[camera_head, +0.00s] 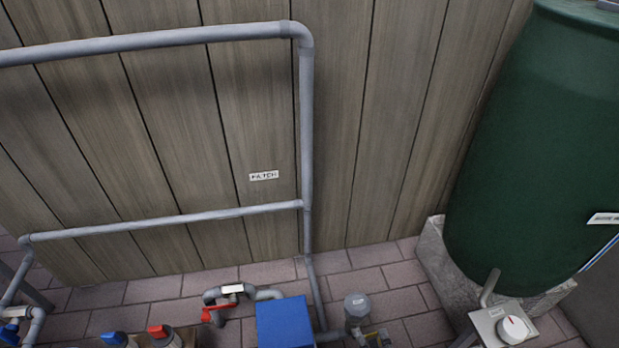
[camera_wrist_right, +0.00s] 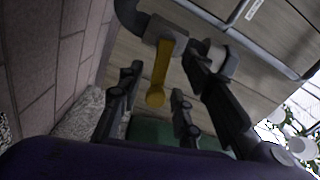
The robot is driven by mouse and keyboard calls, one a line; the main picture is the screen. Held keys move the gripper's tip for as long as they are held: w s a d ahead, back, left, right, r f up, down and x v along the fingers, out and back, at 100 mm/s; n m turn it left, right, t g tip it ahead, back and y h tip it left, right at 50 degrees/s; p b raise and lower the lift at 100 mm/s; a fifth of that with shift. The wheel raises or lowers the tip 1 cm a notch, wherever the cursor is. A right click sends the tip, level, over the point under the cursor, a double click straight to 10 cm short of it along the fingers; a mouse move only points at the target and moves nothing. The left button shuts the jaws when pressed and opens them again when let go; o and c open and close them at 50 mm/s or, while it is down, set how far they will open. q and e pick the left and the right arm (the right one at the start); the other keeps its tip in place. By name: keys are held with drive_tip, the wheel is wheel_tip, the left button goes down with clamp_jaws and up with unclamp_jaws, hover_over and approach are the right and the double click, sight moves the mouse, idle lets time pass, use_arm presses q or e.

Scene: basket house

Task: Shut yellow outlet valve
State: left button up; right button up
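The yellow outlet valve handle (camera_wrist_right: 158,75) hangs from a grey pipe fitting in the right wrist view. It is a flat lever with a rounded end. My right gripper (camera_wrist_right: 160,88) is open, with its dark fingers on either side of the lever. Gaps show between the lever and the fingers, and I cannot tell whether any finger touches it. In the head view, a small yellowish part (camera_head: 371,336) shows at the bottom edge beside a grey capped cylinder; the rest is cut off. My left gripper is not in view.
A large green barrel (camera_head: 540,150) stands on a concrete block at the right. Grey pipes (camera_head: 307,130) run along the wooden wall.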

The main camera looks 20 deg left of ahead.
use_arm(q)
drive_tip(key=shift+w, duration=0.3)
use_arm(e)
drive_tip(key=shift+w+a, duration=0.25)
drive_tip(key=shift+w, duration=0.1)
clamp_jaws()
